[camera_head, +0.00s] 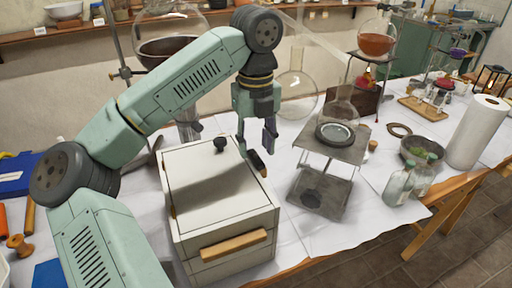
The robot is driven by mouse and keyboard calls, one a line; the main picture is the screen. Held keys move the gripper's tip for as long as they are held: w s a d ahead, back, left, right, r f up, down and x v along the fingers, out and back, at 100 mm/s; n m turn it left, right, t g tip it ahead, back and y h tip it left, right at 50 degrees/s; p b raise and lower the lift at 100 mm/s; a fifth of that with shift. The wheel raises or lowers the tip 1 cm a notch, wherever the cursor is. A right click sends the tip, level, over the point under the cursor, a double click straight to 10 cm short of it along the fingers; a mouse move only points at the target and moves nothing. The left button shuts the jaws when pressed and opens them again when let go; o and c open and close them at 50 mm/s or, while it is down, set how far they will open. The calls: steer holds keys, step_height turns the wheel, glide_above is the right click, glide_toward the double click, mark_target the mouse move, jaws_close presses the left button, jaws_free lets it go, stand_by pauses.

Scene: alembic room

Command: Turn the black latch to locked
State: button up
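A white box-like cabinet (215,195) with a wooden bar handle (234,245) on its front stands on the covered table. A small black knob-shaped piece (221,145) stands on its top near the back. A dark elongated piece (257,163) with a brownish edge sits by the cabinet's back right corner; I cannot tell which of the two is the black latch, nor its setting. My gripper (256,146) points down just above the dark piece, right of the knob. Its fingers look apart, with nothing seen between them. Contact with the dark piece cannot be made out.
A metal stand (325,175) with a glass flask (339,115) is close on the right. A round glass flask (297,95) stands behind my gripper. Bottles (399,187) and a paper towel roll (476,132) are farther right. A blue case (18,174) lies left.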

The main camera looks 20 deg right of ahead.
mark_target(256, 159)
steer(key=shift+f, duration=1.2)
steer(key=shift+c, duration=0.5)
jaws_close()
